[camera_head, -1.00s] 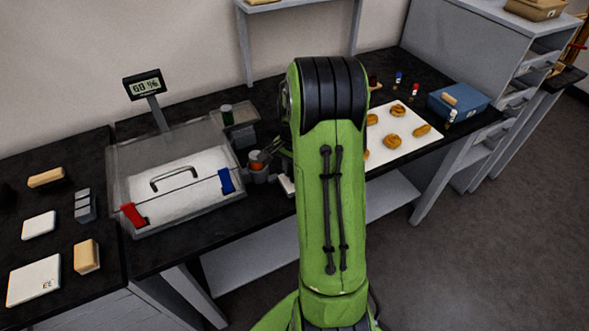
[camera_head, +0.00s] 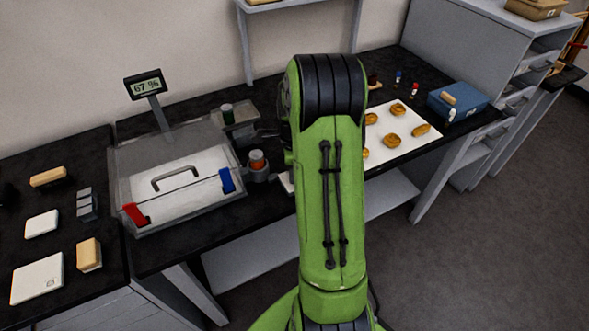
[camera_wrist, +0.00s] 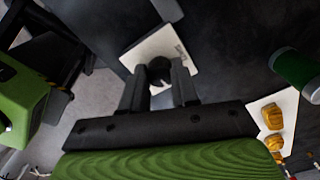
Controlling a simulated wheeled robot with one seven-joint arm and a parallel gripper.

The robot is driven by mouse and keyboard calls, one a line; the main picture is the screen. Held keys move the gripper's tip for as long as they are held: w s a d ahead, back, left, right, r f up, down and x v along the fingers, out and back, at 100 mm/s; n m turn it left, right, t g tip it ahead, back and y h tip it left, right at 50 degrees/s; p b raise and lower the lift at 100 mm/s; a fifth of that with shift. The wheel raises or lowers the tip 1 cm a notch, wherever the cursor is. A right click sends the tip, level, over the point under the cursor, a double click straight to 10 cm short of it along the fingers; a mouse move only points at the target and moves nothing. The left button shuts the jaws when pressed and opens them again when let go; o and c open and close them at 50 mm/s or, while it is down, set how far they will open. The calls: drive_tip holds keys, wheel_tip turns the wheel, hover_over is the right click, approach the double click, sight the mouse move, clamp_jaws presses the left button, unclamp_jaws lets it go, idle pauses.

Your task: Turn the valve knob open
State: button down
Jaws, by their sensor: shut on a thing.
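The valve knob, an orange-red cap (camera_head: 257,160) on a grey fitting (camera_head: 258,174), stands at the right side of a clear-lidded chamber (camera_head: 140,165) in the head view. Nothing covers it. My gripper (camera_wrist: 160,88) shows in the wrist view, its two dark fingers shut on a small dark, round-ended object (camera_wrist: 160,68). I cannot tell what that object is. A white card with faint marks (camera_wrist: 150,48) lies beyond the fingers. In the head view my green arm hides the gripper, right of the knob.
The chamber has a red latch (camera_head: 134,214) and a blue latch (camera_head: 227,180). A display (camera_head: 145,85) stands behind it. A white sheet with pastries (camera_head: 381,151) and a blue box (camera_head: 458,101) lie to the right.

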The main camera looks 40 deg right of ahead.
drive_tip(key=shift+w+m, duration=0.1)
drive_tip(key=shift+m, duration=0.3)
drive_tip(key=shift+r, duration=0.1)
drive_tip(key=c, duration=0.8)
unclamp_jaws()
drive_tip(key=shift+c, duration=0.2)
wheel_tip(320, 180, up, 16)
drive_tip(key=p, duration=0.3)
drive_tip(key=shift+p, duration=0.35)
drive_tip(key=shift+a, duration=0.1)
